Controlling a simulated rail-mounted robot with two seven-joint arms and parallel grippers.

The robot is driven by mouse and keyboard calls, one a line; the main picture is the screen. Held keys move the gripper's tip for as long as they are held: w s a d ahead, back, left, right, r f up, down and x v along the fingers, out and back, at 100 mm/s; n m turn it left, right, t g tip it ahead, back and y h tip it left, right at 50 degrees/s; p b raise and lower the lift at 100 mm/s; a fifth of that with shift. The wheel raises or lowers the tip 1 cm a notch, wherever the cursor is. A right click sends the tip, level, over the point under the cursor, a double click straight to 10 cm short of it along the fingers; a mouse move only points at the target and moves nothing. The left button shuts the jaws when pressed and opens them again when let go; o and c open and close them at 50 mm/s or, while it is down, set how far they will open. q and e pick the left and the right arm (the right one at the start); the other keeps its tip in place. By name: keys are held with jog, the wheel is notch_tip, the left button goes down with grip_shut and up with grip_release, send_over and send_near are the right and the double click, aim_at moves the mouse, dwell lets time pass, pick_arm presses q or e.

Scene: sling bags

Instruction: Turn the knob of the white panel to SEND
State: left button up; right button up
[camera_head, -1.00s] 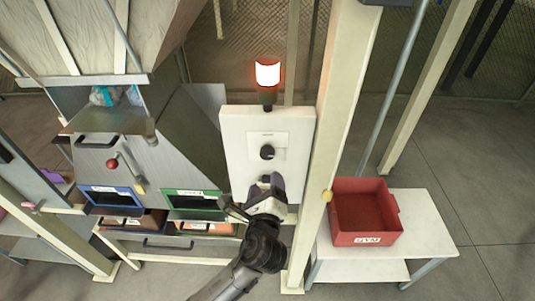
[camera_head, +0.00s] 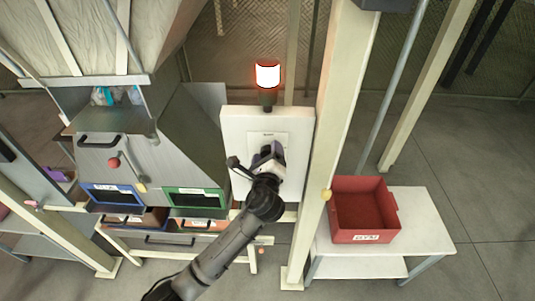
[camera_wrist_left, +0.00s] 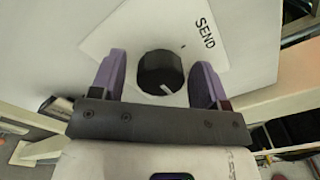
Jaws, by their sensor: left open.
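The white panel (camera_head: 235,125) stands upright on a post in the middle of the head view, with a glowing red-and-white lamp (camera_head: 267,75) above it. My left gripper (camera_head: 270,150) is in front of the panel and hides its knob in that view. In the left wrist view, the black round knob (camera_wrist_left: 160,72) sits between the two open purple fingers of the left gripper (camera_wrist_left: 158,80), with a visible gap on each side. The knob's light mark points to the lower right, away from the SEND label (camera_wrist_left: 205,32) at upper right. The right gripper is not in view.
A red bin (camera_head: 365,238) stands on a white table (camera_head: 425,235) to the right, beyond a cream post (camera_head: 340,120). To the left is a metal chute unit with a blue-framed slot (camera_head: 113,195) and a green-framed slot (camera_head: 193,197).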

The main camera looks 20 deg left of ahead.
pick_arm(q)
jog(key=shift+c, duration=0.2)
jog(key=c, duration=0.9)
jog(key=n+b, duration=0.1)
jog(key=n, duration=0.3)
jog(key=n+b, duration=0.1)
jog(key=n, duration=0.3)
jog(key=shift+n, duration=0.3)
jog(key=n+b, duration=0.2)
jog(key=n, duration=0.3)
jog(key=shift+n+b, duration=0.5)
jog(key=shift+n, duration=1.6)
jog(key=shift+r, duration=0.1)
